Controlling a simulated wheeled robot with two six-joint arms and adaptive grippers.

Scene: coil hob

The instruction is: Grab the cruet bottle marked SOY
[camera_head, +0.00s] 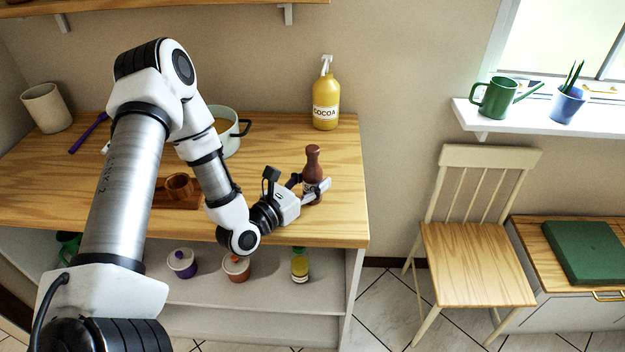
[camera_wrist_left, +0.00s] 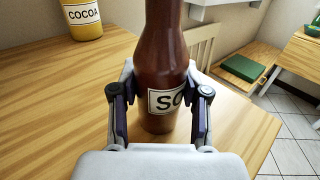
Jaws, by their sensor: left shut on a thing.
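A brown cruet bottle (camera_head: 313,160) stands upright near the right end of the wooden counter. In the left wrist view the brown bottle (camera_wrist_left: 163,50) has a white label showing "SO"; the rest of the label is hidden by a finger. My left gripper (camera_head: 317,190) has its fingers on both sides of the bottle's lower body. In the left wrist view the left gripper (camera_wrist_left: 160,112) is shut on the bottle. The bottle's base appears at the counter surface; I cannot tell if it is lifted. My right gripper is not in view.
A yellow COCOA pump bottle (camera_head: 326,103) stands behind on the counter (camera_head: 345,205). A chair (camera_head: 478,265) stands to the right. The counter around the brown bottle is clear.

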